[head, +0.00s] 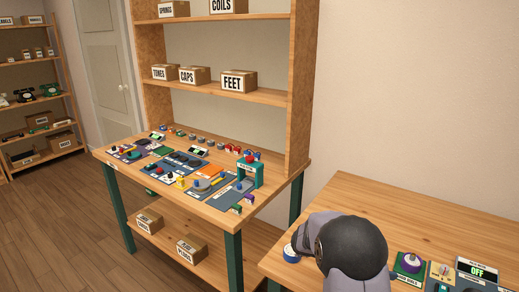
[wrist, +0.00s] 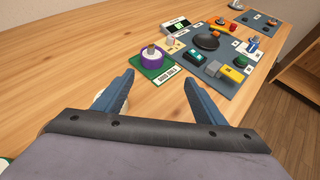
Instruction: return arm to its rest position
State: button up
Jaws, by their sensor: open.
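My gripper (wrist: 158,92) is in the wrist view, its two blue fingers spread apart with nothing between them. Bare wooden table top lies under and beyond the fingertips. In the head view, my arm, with a dark round joint and grey-purple links, stands over the near-right table (head: 440,222); the fingers are hidden there. A purple dial on a green base (wrist: 153,60) sits just beyond the fingers in the wrist view. It also shows right of my arm in the head view (head: 410,263).
A display reading OFF (head: 477,271) and a blue mat with parts (wrist: 215,60) lie near the dial. A blue-and-white round item (head: 291,253) sits left of my arm. A second bench (head: 222,212) with coloured parts and a shelf stands at left. The near table's back is clear.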

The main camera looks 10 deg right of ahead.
jog(key=s+a+r+m+y+p, duration=0.2)
jog(key=s+a+m+y+p, duration=0.3)
jog(key=a, duration=0.9)
jog(key=s+a+r+m+y+p, duration=0.3)
jog(key=s+a+m+y+p, duration=0.3)
jog(key=s+a+m, duration=0.6)
jog(key=shift+s+a+y, duration=0.8)
jog(key=shift+s+a, duration=0.1)
jog(key=shift+a, duration=0.35)
